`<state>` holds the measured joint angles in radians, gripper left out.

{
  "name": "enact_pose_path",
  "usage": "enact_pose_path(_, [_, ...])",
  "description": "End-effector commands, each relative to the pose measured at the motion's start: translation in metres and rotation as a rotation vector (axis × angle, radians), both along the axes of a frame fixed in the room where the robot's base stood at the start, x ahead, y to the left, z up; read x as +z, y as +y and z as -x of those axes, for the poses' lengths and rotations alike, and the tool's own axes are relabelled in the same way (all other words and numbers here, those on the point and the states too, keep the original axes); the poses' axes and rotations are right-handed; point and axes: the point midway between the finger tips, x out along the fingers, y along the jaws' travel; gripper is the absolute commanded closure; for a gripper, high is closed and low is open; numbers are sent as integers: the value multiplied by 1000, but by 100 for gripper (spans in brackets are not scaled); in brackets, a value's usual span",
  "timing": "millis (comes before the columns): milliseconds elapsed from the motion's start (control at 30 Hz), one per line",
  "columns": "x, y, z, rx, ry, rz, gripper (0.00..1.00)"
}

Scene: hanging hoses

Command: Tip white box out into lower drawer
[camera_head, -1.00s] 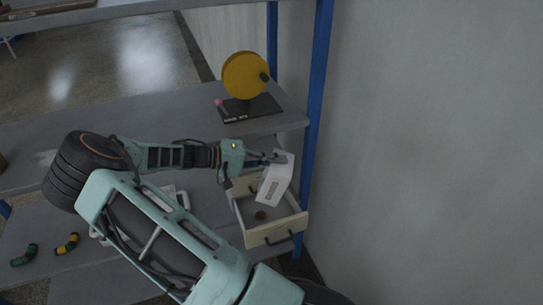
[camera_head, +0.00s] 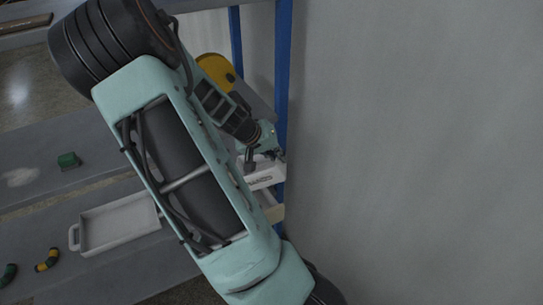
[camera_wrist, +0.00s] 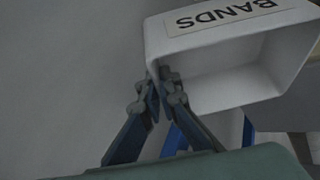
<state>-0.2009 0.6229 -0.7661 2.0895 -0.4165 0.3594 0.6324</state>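The white box (camera_head: 262,179) has a printed label and hangs by my gripper (camera_head: 262,154), near the blue post. In the wrist view the same white box (camera_wrist: 218,43) shows its open side and the upside-down label "BANDS". The part of its inside that shows looks empty. My gripper (camera_wrist: 161,82) is shut on the box's wall at the rim corner. The lower drawer (camera_head: 275,213) shows only as a pale strip below the box. My arm hides most of it, so its contents cannot be seen.
A yellow disc (camera_head: 214,68) stands behind my arm on the upper shelf, by the blue post (camera_head: 283,80). A grey wall (camera_head: 420,150) closes the right.

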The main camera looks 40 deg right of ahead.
Motion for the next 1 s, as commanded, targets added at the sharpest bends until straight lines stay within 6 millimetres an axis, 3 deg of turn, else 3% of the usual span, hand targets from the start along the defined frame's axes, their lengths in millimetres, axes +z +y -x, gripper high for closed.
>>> enact_pose_path(1000, [-12, -26, 26, -5, -235, -244, 100])
